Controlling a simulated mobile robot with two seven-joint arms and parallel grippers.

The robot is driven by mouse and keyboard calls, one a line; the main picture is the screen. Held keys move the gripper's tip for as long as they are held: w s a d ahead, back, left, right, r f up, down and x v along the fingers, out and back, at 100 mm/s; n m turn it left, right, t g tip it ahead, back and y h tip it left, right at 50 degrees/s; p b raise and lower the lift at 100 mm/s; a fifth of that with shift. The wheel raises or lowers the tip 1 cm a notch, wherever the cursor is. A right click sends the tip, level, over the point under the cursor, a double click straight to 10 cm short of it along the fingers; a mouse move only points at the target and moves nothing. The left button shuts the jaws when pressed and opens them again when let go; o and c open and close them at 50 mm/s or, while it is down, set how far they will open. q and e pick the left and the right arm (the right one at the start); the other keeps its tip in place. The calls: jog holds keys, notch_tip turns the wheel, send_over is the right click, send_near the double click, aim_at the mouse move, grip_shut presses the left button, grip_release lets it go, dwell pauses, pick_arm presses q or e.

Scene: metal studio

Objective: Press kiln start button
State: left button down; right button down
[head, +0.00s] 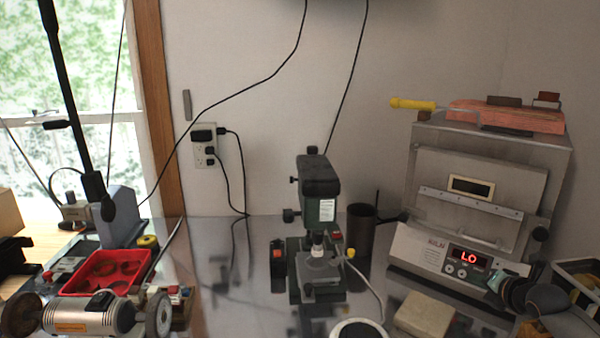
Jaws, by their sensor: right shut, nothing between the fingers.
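The kiln (478,200) is a grey metal box at the right, with a small window in its front door. Its sloping control panel (425,250) has a red lit display (468,258) reading "LO". Small round buttons (455,271) sit just below the display; which one is start is too small to read. My right gripper (496,281) is shut and empty at the lower right, at the right end of the panel, just right of the buttons. Whether it touches the panel I cannot tell; it hides the panel's right corner. My left gripper is not in view.
A yellow-handled tool (412,104) and an orange-red block (507,116) lie on the kiln. A dark cup (361,232) and a small drill press (319,230) stand left of it. A pale block (425,315) lies in front. A bin (580,268) is at the right edge.

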jog(key=shift+s+a+r, duration=0.1)
jog(key=shift+s+r, duration=0.05)
jog(key=shift+r, duration=0.05)
jog(key=shift+f, duration=0.1)
jog(key=s+a+r+p, duration=0.2)
jog(key=s+a+p, duration=0.1)
jog(key=s, duration=0.1)
jog(key=shift+s+a+r+p, duration=0.2)
jog(key=shift+a+p, duration=0.1)
jog(key=shift+p, duration=0.1)
dwell(0.3)
